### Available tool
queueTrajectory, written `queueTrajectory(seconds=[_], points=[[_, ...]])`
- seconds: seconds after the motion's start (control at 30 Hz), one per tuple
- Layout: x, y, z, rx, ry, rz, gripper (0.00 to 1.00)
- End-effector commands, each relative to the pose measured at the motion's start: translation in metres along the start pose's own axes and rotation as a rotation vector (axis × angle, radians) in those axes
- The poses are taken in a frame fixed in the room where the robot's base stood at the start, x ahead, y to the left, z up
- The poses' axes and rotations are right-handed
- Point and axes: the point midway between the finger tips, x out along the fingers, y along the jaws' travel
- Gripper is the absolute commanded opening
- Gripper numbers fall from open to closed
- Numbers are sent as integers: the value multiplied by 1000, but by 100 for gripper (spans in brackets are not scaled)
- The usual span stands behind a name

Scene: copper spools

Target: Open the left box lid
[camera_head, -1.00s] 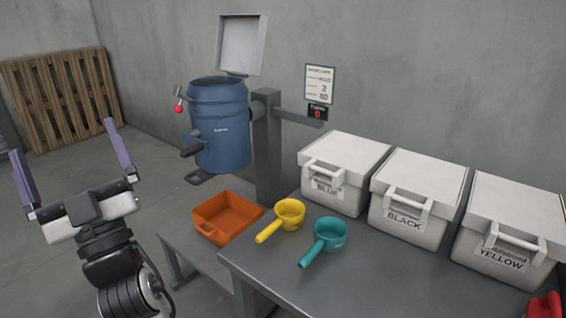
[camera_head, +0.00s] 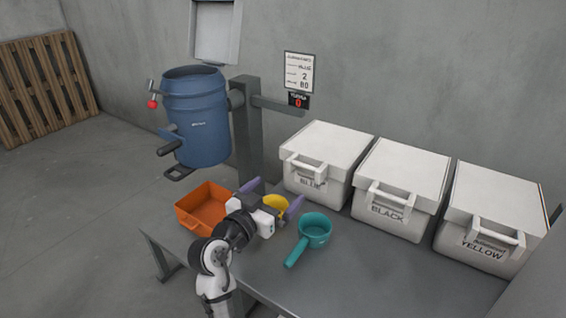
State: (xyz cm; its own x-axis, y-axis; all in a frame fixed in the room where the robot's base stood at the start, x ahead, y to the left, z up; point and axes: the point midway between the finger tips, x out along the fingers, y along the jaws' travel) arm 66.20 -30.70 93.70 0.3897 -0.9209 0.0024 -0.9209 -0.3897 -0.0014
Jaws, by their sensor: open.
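The left box (camera_head: 316,182) is white, labelled BLUE, and stands at the back of the grey table. Its white lid (camera_head: 330,146) is shut, with a handle (camera_head: 305,171) on its front. My gripper (camera_head: 281,190) is open, its two purple fingers spread apart, in front of and to the left of the left box. It appears apart from the handle and holds nothing visible. It partly hides the yellow scoop (camera_head: 276,204).
A box labelled BLACK (camera_head: 388,220) and one labelled YELLOW (camera_head: 470,253) stand to the right, lids shut. A teal scoop (camera_head: 315,228) lies in front. An orange tray (camera_head: 190,222) is left of my gripper. A blue barrel (camera_head: 198,125) hangs on a grey post (camera_head: 246,140).

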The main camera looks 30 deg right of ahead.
Motion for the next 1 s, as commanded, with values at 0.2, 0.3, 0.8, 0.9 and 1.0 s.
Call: queueTrajectory(seconds=[0.2, 0.3, 0.8, 0.9, 1.0], points=[[22, 4, -1, -3, -4, 15, 100], [42, 4, -2, -3, -4, 15, 100], [130, 4, -1, -1, -3, 9, 100], [136, 4, 1, -1, -3, 8, 100], [139, 4, 1, -1, -2, 8, 100]])
